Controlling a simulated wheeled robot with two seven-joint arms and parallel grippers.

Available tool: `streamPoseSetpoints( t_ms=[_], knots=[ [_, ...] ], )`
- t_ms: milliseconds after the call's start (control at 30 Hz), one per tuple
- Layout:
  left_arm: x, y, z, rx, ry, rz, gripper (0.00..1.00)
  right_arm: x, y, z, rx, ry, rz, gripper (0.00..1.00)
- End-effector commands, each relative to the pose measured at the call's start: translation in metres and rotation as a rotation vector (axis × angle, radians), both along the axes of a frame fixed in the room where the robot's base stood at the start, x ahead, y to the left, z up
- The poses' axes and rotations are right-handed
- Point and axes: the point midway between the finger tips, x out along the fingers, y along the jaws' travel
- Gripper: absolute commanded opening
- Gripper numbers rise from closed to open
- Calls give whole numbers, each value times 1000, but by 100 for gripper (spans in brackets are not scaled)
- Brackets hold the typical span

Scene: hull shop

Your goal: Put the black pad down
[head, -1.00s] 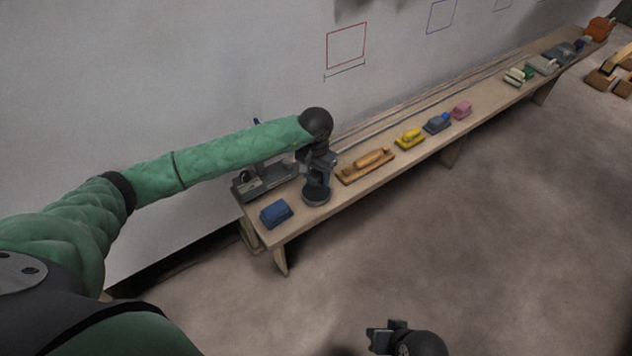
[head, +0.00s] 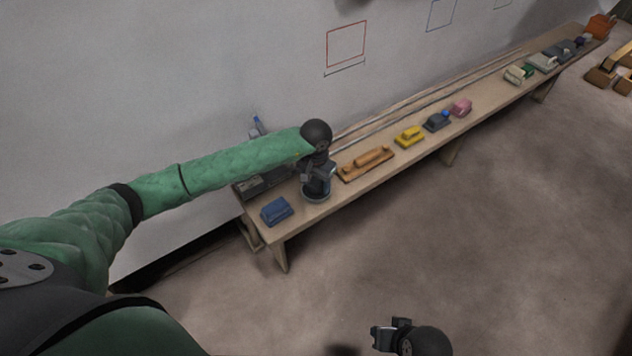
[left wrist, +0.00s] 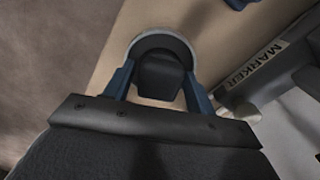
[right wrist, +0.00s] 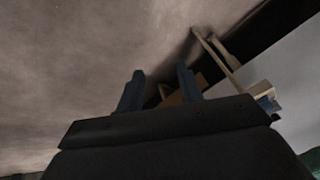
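The black pad (head: 317,196) is round with a pale rim and a raised black grip. It is at the near end of the bench (head: 352,190), on it or just above it; I cannot tell which. My left gripper (head: 317,174) is directly over it. In the left wrist view, the pad's grip (left wrist: 160,75) lies between the two blue fingers, which close on its sides; the pale rim (left wrist: 164,36) shows beyond. My right gripper (head: 376,338) is away from the bench over the floor. In the right wrist view (right wrist: 160,90) its fingers are apart and empty.
A blue block (head: 277,211) lies left of the pad. A wooden block on a board (head: 367,164) lies to its right. A grey holder (head: 258,186) is behind, and a tray lettered MARKER (left wrist: 255,68) is close by. Yellow, grey-blue and pink blocks follow along the bench.

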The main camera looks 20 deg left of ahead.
Motion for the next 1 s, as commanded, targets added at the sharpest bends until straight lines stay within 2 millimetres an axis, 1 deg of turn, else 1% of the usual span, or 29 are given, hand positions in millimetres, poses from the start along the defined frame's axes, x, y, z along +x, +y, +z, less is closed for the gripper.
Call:
streamPoseSetpoints(
  t_ms=[33, 67, 367, 467, 533, 667, 867, 967, 1000],
  knots=[
    [0, 0, 0, 0, 0, 0, 67, 0, 0, -1, -1, 3, 1, 36],
    [0, 0, 0, 0, 0, 0, 72, 0, 0, -1, -1, 4, 1, 36],
    [0, 0, 1, 0, 0, 0, 73, 2, 0, 4, 0, -4, 1, 36],
    [0, 0, 4, 0, 0, 1, 73, 2, -1, 9, -3, -2, 1, 36],
    [1, 0, 8, 0, -3, 0, 73, 1, -3, 8, -6, 0, -2, 36],
    [1, 1, 27, 1, -3, 0, 73, 4, 1, 5, 9, -19, -2, 36],
    [1, 1, 64, 1, -3, 0, 73, 5, 14, -15, 36, -31, 6, 36],
    [1, 1, 81, 0, -3, 0, 73, 5, 22, -21, 50, -45, 13, 36],
    [1, 1, 87, 1, -3, 0, 73, 6, 23, -28, 52, -51, 11, 36]
  ],
)
